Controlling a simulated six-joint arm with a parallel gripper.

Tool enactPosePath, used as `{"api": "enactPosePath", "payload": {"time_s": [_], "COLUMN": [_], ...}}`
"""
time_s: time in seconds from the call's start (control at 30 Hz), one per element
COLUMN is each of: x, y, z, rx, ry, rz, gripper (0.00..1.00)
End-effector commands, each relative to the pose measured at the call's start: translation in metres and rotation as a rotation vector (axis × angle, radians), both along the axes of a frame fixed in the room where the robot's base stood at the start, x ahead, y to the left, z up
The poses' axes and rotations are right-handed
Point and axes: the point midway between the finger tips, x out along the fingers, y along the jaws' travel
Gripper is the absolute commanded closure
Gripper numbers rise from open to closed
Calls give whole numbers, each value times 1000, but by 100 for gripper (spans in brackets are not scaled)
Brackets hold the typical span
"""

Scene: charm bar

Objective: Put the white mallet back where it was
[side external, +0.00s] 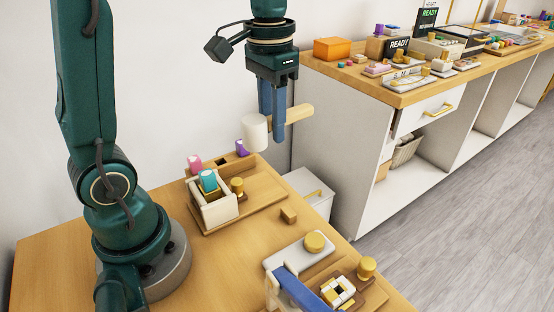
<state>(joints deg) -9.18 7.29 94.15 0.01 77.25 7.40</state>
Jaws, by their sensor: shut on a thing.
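The white mallet has a pale cylindrical head (255,133) and a light wooden handle (294,115). My gripper (273,128) points down with its blue fingers shut on the mallet's handle. The mallet hangs in the air above the back right part of the near wooden table (75,252), apart from it. The head is to the left of the fingers and the handle sticks out to the right. A wooden board (262,194) with a box, a pink piece and a purple piece lies below the mallet. The picture does not mark where the mallet stood earlier.
A white plate with a gold knob (314,242) and a blue bar (299,290) are at front. A cluttered counter (420,92) stands behind.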

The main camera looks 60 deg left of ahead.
Motion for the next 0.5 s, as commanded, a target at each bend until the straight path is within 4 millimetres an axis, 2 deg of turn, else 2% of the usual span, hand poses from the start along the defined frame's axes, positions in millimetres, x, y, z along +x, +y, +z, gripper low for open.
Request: {"api": "enactPosePath", "payload": {"time_s": [0.17,0.3,0.5], "x": [-14,-32,-57], "y": [-12,-25,-39], "z": [-24,-43,-60], "rx": [-2,-4,-4], "ry": [-3,-1,11], "rz": [32,31,3], "gripper": [100,100,100]}}
